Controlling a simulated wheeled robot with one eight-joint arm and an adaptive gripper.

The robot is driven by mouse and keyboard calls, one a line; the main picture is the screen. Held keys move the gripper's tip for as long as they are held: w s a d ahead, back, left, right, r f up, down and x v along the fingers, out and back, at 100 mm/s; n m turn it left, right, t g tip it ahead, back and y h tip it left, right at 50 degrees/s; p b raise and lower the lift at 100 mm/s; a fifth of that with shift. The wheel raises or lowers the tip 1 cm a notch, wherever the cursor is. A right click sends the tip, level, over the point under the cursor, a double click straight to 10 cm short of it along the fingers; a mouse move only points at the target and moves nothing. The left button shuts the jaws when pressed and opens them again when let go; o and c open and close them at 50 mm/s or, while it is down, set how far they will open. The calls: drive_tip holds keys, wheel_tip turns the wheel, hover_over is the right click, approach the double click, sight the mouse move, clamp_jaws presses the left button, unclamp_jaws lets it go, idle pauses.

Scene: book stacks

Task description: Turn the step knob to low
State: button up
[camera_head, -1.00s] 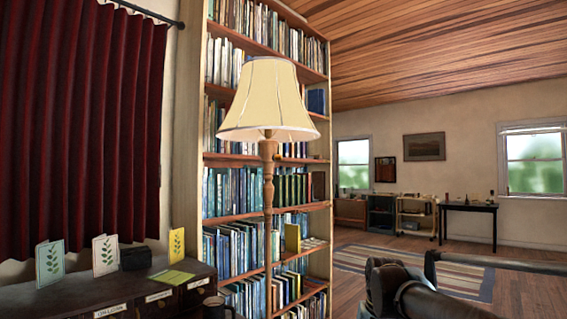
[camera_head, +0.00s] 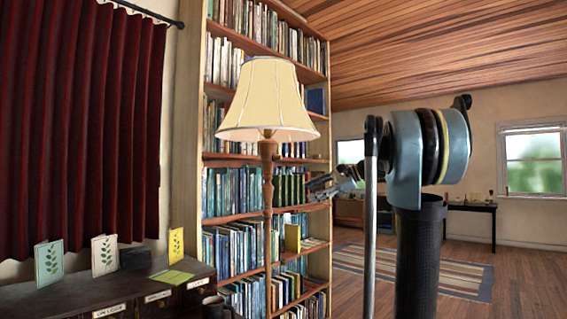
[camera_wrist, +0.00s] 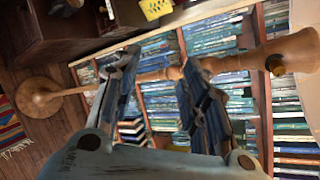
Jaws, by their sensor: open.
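The floor lamp has a turned wooden post (camera_head: 268,190) and a cream shade (camera_head: 267,100). A small dark knob (camera_head: 268,133) sits on the post just under the shade. In the wrist view the lamp lies sideways: its round base (camera_wrist: 38,97) is at the left, the knob (camera_wrist: 275,64) and a bit of shade at the right. My gripper (camera_head: 318,187) is to the right of the post and lower than the knob in the head view. In the wrist view my gripper (camera_wrist: 160,68) is open and empty, its fingers overlapping the middle of the post, with the knob outside them.
A tall bookshelf (camera_head: 222,157) full of books stands behind the lamp. A striped rug (camera_head: 455,275) lies on open floor at the right. A dark table (camera_head: 475,207) stands far back.

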sight(278, 157)
drive_tip(key=w+d+r+m+t+y, duration=0.1)
drive_tip(key=w+d+r+m+y, duration=0.25)
drive_tip(key=w+r, duration=0.95)
drive_tip(key=r+x, duration=0.1)
drive_tip(key=x, duration=1.6)
drive_tip(key=shift+a+r+y, duration=0.15)
drive_tip(key=shift+a+y, duration=0.05)
drive_tip(key=shift+y, duration=0.15)
drive_tip(key=shift+s, duration=0.1)
clamp_jaws()
